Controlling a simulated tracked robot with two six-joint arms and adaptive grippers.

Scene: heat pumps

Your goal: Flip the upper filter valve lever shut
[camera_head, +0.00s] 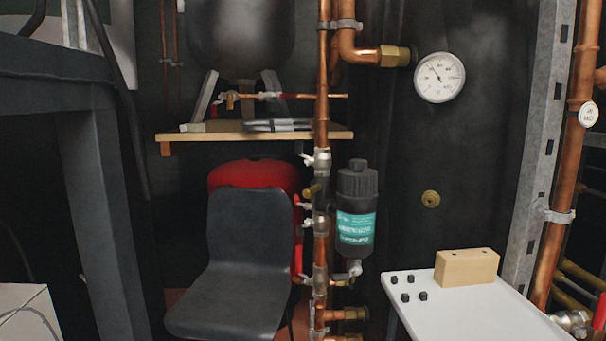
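The black filter canister (357,185) with a teal label stands upright beside the vertical copper pipe (322,90). A silvery valve (319,160) sits on that pipe at about the height of the canister's top. A small pale lever seems to stick out to its left, but its exact angle is too small to tell. Below it are a brass fitting (313,190) and small valves with red parts (302,205). A lower valve (319,283) sits near the canister's bottom outlet. Neither of my grippers is in view.
A dark chair (248,250) stands left of the pipe, before a red tank (255,174). A white table (455,308) with a wooden block (467,267) and several small black cubes stands at right. A wooden shelf (220,136) and round gauge (440,78) are higher up.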

